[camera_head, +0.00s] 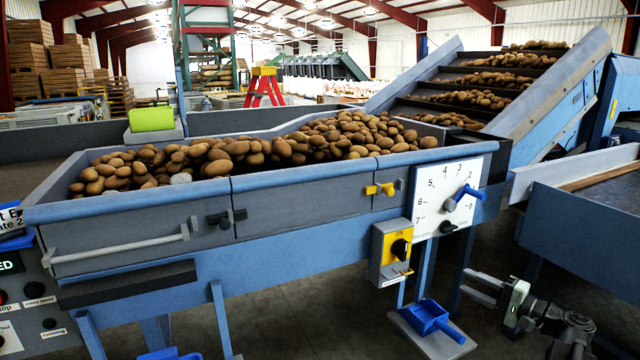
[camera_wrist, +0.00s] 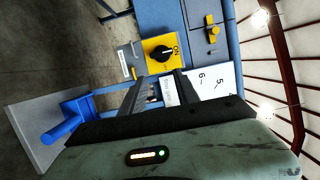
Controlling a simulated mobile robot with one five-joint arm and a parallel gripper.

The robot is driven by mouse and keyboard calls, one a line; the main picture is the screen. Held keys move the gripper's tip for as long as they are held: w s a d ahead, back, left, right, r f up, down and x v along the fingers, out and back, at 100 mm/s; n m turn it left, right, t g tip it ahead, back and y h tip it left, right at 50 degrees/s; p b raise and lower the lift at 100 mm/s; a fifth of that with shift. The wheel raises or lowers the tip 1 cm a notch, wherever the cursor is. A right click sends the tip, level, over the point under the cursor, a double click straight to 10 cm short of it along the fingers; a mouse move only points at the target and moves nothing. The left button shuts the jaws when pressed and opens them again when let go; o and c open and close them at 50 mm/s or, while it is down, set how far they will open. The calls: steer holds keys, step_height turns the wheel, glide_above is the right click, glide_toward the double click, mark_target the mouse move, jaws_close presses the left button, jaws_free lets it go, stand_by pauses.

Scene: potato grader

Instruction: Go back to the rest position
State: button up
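My gripper (camera_head: 468,281) is at the lower right of the head view, pointing left. Its two fingers are apart with nothing between them. In the wrist view, my gripper (camera_wrist: 160,82) also shows its dark fingers spread. It is apart from the grader, in front of and below the dial panel (camera_head: 452,196) with its blue pointer. The yellow switch box (camera_head: 390,252) with a black ON knob is to the upper left of my gripper; the switch box also shows in the wrist view (camera_wrist: 135,60).
A blue-walled bin (camera_head: 580,235) stands at the right. Open floor shows around the legs.

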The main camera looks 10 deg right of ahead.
steer(key=w+a+f+n+g+y, duration=0.15)
steer(key=w+a, duration=0.25)
steer(key=a, duration=0.6)
steer(key=w+a+f+n+g+y, duration=0.1)
steer(key=w+a+f+n+g, duration=0.15)
steer(key=a, duration=0.65)
steer(key=a+f+n+g, duration=0.2)
steer(key=a+f+g, duration=0.15)
steer(key=a, duration=0.55)
steer(key=a+f+n+g, duration=0.25)
steer(key=a+f, duration=0.25)
steer(key=a, duration=0.5)
steer(key=s+a+f+n+g+h, duration=0.4)
steer(key=s+a+f+g+h, duration=0.15)
steer(key=s+f+h, duration=0.35)
steer(key=d+h+p, duration=0.3)
steer(key=d, duration=0.5)
step_height(320, 180, up, 30)
steer(key=p, duration=2.9)
steer(key=shift+a+r, duration=0.15)
steer(key=shift+a, duration=0.2)
steer(key=shift+m, duration=0.25)
